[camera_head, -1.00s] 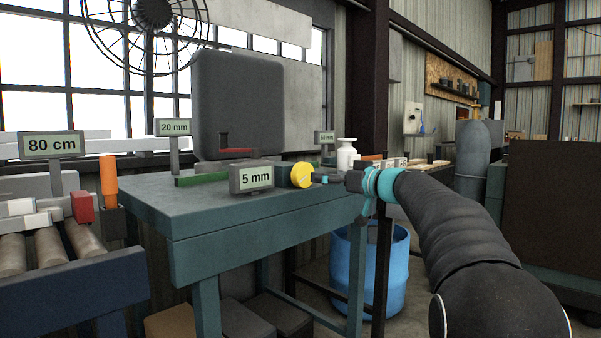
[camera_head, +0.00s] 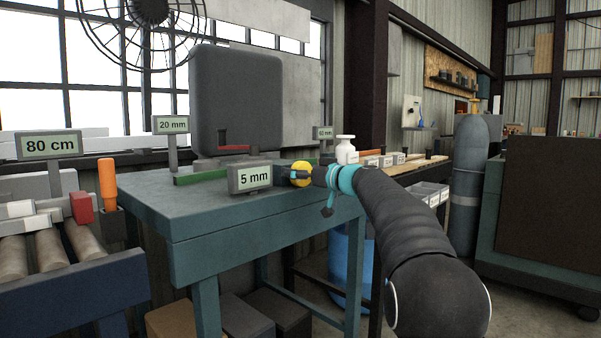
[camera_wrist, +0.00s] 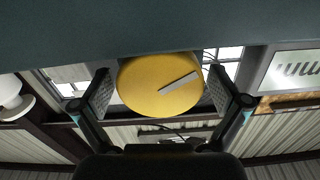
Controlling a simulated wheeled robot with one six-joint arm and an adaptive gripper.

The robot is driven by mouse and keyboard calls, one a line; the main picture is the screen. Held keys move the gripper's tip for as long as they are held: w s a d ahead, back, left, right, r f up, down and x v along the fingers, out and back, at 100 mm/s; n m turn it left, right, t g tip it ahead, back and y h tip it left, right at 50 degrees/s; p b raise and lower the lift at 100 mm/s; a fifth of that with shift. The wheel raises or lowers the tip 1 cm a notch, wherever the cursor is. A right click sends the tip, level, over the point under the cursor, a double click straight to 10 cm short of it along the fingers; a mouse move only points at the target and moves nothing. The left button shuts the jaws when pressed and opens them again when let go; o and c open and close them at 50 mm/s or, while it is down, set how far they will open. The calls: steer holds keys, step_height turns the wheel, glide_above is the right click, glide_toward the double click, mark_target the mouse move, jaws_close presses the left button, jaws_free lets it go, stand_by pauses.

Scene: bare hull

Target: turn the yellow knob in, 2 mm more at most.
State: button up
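The yellow knob (camera_head: 303,168) is at the front right of the blue-green bench, just right of the small display (camera_head: 250,177) reading "5 mm". My gripper (camera_head: 299,174) is at the knob, and one dark finger crosses in front of it. In the wrist view the round yellow face (camera_wrist: 150,90) carries a grey bar mark, tilted up to the right. My gripper (camera_wrist: 160,82) has one finger on each side of the knob. The fingers look open, with narrow gaps beside the knob; contact is not visible. Part of the display (camera_wrist: 292,70) shows upside down at right.
A blue-green bench (camera_head: 200,210) carries a big grey rounded block (camera_head: 237,100). Other displays read "20 mm" (camera_head: 171,125) and "80 cm" (camera_head: 50,145). A white bottle (camera_head: 346,150) stands behind my wrist. A roller conveyor (camera_head: 60,245) is at left.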

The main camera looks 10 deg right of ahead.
steer(key=c, duration=1)
steer(key=shift+m, duration=0.3)
steer(key=shift+d+m+b, duration=0.1)
steer(key=shift+m+b, duration=0.35)
steer(key=shift+m, duration=2.15)
steer(key=o, duration=1.2)
steer(key=shift+w+f, duration=0.1)
steer(key=shift+c, duration=0.2)
